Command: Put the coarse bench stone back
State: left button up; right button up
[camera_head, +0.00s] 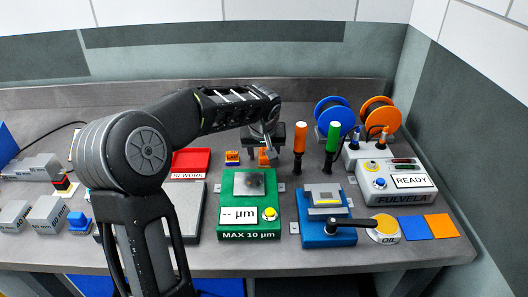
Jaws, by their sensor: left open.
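My left gripper (268,148) reaches in from the left, over the back middle of the bench, and points down. It is open, and its fingers are at or just above a small orange block (264,158); I cannot tell if they touch it. A similar small block (232,158), orange and blue, sits just left of it. I cannot tell for certain which object is the coarse bench stone. My right gripper is not in view.
A green gauge station (249,226) stands in front of the gripper. Orange-handled (300,137) and green-handled (333,136) tools stand upright close on its right. Blue (412,228) and orange (441,226) pads lie front right.

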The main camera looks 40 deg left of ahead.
pick_arm(q)
jog(key=shift+r, duration=0.2)
jog(key=v, duration=1.2)
